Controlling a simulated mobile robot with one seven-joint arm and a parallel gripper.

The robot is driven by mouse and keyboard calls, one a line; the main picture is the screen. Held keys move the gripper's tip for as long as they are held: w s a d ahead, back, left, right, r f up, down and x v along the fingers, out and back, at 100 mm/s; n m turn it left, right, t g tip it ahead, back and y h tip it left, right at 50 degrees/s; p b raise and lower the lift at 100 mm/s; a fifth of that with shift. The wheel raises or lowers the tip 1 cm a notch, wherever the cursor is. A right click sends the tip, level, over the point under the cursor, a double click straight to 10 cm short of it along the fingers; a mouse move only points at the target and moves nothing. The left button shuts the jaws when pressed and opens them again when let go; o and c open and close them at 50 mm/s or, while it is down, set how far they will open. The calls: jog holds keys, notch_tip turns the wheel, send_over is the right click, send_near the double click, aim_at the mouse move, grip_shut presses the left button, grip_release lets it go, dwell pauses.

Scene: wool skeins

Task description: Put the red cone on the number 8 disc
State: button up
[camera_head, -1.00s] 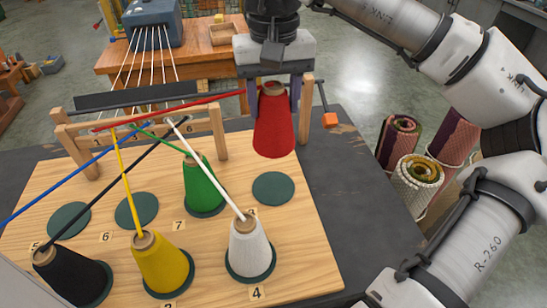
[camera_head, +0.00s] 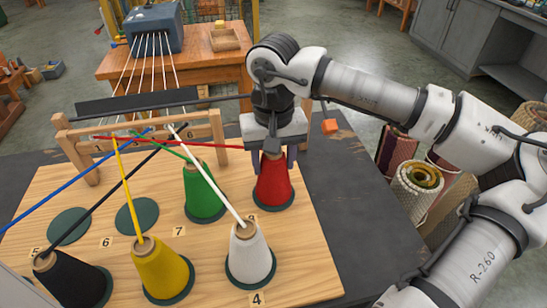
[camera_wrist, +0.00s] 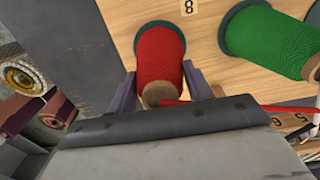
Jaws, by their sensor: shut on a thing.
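The red cone (camera_head: 273,183) stands upright over the number 8 disc (camera_head: 277,208), whose dark green rim shows around its base. In the wrist view the red cone (camera_wrist: 160,52) lies between my fingers, with the 8 label (camera_wrist: 188,6) beside it. My gripper (camera_head: 272,160) is shut on the upper part of the cone from above. A red strand runs left from the cone's top to the wooden rack. The cone's base looks seated on the disc, and I see no clear gap.
The green cone (camera_head: 203,195) stands close on the left, the white cone (camera_head: 248,252) in front. Yellow (camera_head: 162,268) and black (camera_head: 72,278) cones stand further left. Strands cross to the wooden rack (camera_head: 135,138). Two discs at the left are empty. Rolled rugs (camera_head: 417,184) stand at the right.

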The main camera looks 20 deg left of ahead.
jog(key=shift+f, duration=0.2)
jog(key=o, duration=1.4)
jog(key=shift+r, duration=0.1)
jog(key=shift+r, duration=0.15)
notch_tip(320, 180, up, 12)
